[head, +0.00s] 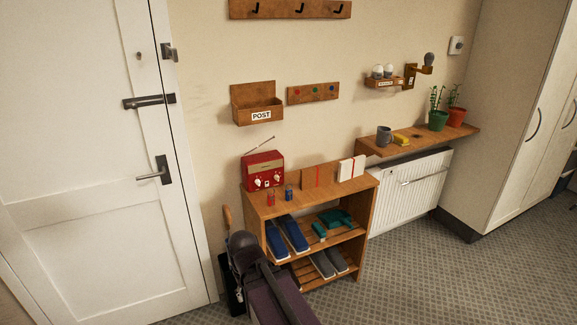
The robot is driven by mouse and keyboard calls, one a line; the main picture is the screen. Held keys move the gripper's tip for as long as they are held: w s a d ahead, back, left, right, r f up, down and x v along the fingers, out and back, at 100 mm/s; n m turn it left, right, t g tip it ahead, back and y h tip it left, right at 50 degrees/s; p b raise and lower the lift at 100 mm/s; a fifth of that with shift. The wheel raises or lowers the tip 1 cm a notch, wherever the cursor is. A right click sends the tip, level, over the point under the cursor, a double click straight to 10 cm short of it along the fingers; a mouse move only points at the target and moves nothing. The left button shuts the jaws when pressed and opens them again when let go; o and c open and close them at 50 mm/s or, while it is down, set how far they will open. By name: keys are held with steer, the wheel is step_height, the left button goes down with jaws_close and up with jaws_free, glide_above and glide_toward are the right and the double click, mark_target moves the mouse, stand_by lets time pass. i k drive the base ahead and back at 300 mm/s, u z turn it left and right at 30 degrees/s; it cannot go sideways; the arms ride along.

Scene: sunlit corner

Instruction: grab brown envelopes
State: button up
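A brown upright bundle with a red band (318,177), which looks like the brown envelopes, stands on the top of the wooden shelf unit (265,207). It is to the left of a white bundle with a red band (350,168). The two stand close together near the back right of the top. I cannot make out single envelopes. Part of my dark arm shows at the bottom centre, in front of the shelf unit. I cannot make out my gripper or its fingertips.
Shoes (293,234) fill lower shelves. A wooden POST box (257,104) hangs above. A plank shelf (440,140) holds a mug and plants. Right floor is clear.

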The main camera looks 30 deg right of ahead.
mark_target(311, 178)
steer(key=i, duration=1.35)
steer(key=z, duration=0.2)
